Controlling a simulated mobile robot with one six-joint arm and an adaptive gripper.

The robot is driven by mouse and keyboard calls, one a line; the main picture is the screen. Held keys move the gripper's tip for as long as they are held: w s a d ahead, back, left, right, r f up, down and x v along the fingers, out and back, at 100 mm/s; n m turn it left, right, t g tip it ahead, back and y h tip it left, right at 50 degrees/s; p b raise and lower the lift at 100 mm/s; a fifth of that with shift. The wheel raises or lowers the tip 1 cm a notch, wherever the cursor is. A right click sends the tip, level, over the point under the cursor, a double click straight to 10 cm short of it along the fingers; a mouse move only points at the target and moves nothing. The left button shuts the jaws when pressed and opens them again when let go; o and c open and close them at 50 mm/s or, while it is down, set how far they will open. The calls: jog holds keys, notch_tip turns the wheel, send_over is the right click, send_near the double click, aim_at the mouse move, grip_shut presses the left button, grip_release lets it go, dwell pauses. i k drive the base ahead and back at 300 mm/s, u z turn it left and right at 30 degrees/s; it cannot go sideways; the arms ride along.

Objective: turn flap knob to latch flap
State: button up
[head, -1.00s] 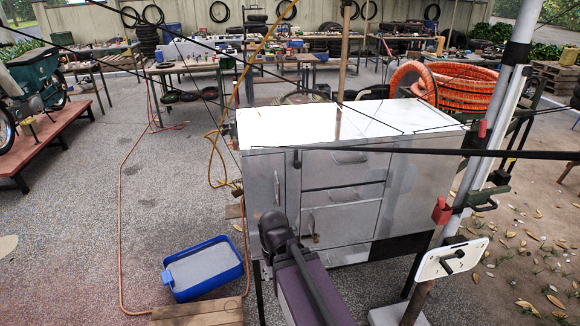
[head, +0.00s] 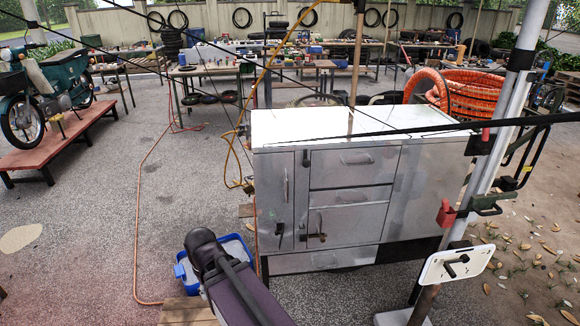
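A small brass and dark knob (head: 318,237) sits at the lower left of that panel. The panel looks closed, but the knob is too small to tell whether it is latched. My purple and black arm link rises from the bottom edge, left of the cart's front. My gripper is not in view.
A blue tub (head: 236,243) stands left of the cart, partly hidden by my arm. A post with a white plate (head: 432,268) and black handle stands at front right. Orange hose coils (head: 470,90) lie behind. Gravel floor at left is mostly open, crossed by an orange hose.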

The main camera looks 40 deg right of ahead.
aim_at(306, 163)
jog(key=z, duration=0.25)
jog(key=k, duration=0.1)
jog(key=u, duration=1.95)
jog(key=k, duration=1)
jog(key=z, duration=3)
jog(key=i, duration=0.1)
jog(key=u, duration=1.4)
